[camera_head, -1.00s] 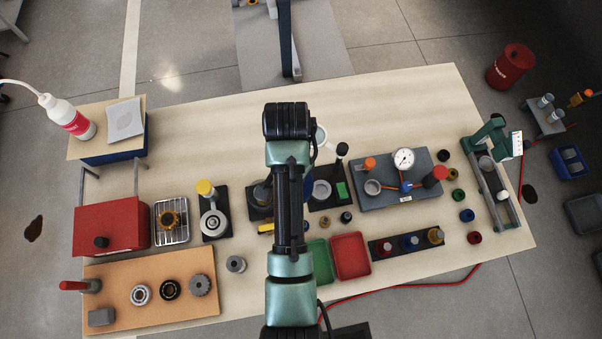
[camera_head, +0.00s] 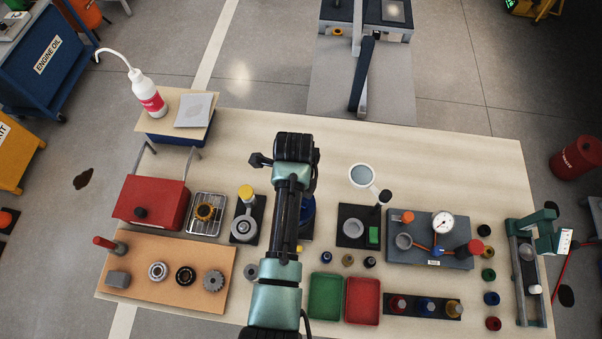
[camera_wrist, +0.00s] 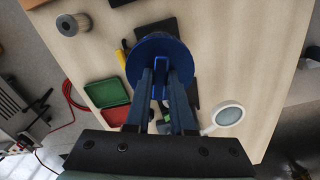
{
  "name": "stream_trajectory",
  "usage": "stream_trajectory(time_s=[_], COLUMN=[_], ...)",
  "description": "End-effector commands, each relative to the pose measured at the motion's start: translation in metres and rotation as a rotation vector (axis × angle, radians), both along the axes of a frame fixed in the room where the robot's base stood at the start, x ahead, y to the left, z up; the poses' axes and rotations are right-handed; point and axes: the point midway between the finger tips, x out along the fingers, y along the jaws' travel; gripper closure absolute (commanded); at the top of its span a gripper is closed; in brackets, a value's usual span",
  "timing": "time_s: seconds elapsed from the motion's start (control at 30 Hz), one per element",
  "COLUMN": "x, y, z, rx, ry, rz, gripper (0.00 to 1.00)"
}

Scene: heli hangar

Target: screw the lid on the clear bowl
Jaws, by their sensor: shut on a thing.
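My gripper (camera_wrist: 162,105) is shut on the raised rib of a round blue lid (camera_wrist: 148,50), which shows in the wrist view with its disc beyond the fingertips. In the head view my arm covers the gripper, and only a blue edge, seemingly the lid (camera_head: 308,208), shows at the arm's right. It is over or close to a black base plate (camera_head: 306,232). I cannot make out the clear bowl; the lid and my arm hide that spot. Whether the lid touches a bowl cannot be told.
A magnifier (camera_head: 362,175) stands right of my arm, close to the gripper in the wrist view. Green (camera_head: 325,297) and red (camera_head: 362,300) trays lie in front. A gauge board (camera_head: 430,250) is at right, a red box (camera_head: 152,203) at left.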

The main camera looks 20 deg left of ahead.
Motion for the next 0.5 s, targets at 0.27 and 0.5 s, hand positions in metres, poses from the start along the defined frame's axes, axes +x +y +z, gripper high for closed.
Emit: stream_trajectory(time_s=[0.27, 0.5], x=[0.000, 0.000], y=[0.000, 0.000], z=[-0.020, -0.038], rx=[0.000, 0.000], ry=[0.000, 0.000], rz=[0.001, 0.002], gripper=[1.00, 1.00])
